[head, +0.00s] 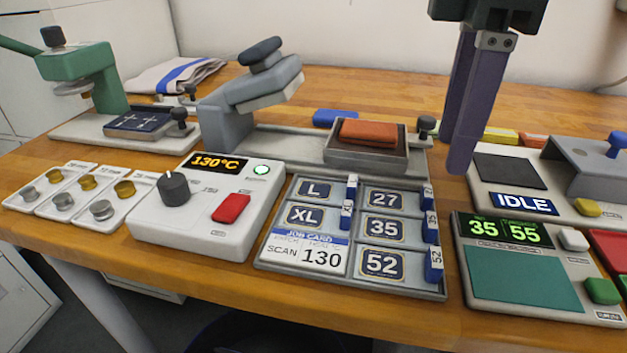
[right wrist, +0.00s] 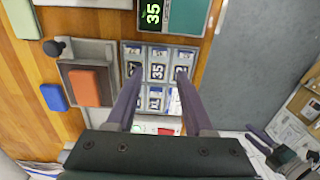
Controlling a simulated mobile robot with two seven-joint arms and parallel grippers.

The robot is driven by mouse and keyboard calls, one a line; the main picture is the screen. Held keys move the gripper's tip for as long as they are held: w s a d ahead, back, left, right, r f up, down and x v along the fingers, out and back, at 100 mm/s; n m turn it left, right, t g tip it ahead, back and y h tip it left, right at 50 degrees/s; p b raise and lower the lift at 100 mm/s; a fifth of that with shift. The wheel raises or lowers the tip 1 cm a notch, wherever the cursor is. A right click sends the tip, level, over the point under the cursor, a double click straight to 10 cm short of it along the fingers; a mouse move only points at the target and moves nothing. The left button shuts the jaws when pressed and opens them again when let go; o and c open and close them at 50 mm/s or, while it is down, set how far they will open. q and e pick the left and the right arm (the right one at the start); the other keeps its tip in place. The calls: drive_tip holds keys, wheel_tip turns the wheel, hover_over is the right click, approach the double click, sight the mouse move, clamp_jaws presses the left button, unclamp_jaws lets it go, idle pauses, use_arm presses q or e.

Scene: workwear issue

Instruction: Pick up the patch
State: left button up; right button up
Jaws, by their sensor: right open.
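The patches are dark blue with light borders and lie in a grey compartment tray (head: 350,278): L (head: 314,189), XL (head: 305,215), 27 (head: 384,199), 35 (head: 383,227) and 52 (head: 382,263). Which one is meant cannot be told. My right gripper (head: 462,158) is open and empty, pointing down above the bench, right of and behind the tray in the head view. In the right wrist view its fingertips (right wrist: 158,74) frame the 35 patch (right wrist: 158,71), with height between them.
Blue size tabs (head: 433,264) stand on the tray's right side. A job card (head: 304,252) reading 130 lies in it. A heat press (head: 248,95) with an orange pad (head: 370,132) stands behind. A 130°C controller (head: 205,212) is left; a display unit (head: 524,278) is right.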

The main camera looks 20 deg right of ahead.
hover_over(434, 220)
wheel_tip(434, 220, down, 4)
drive_tip(key=shift+a+f+b, duration=0.1)
drive_tip(key=shift+f+b, duration=0.1)
drive_tip(key=shift+b, duration=0.1)
wheel_tip(434, 220, down, 5)
drive_tip(key=shift+f+b, duration=0.2)
drive_tip(key=shift+b, duration=0.3)
clamp_jaws()
